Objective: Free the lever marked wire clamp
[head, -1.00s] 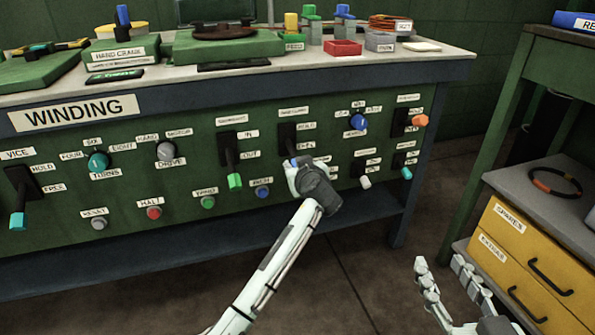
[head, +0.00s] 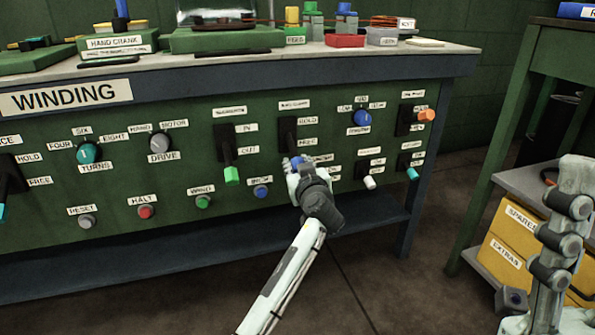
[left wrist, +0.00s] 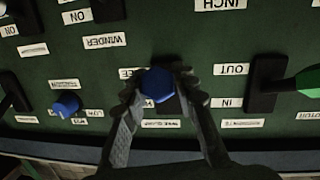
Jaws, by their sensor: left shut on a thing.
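The wire clamp lever stands on a black slot plate (head: 287,132) in the green panel, with HOLD beside its upper part and FREE lower down. My left gripper (head: 297,163) is at the lever's lower end, near the FREE label. In the left wrist view, which shows the labels upside down, the lever's blue six-sided handle (left wrist: 157,85) sits between the two dark fingers of my left gripper (left wrist: 158,82), which are shut on it. The lever's shaft is mostly hidden behind the handle. My right limb (head: 560,240) is at the right edge; its fingertips cannot be made out.
A green-handled lever (head: 231,175) is close by on the left. A blue button (head: 261,191), a blue knob (head: 361,118) and a white-tipped switch (head: 369,182) are also around. Yellow drawers (head: 507,250) stand at the right.

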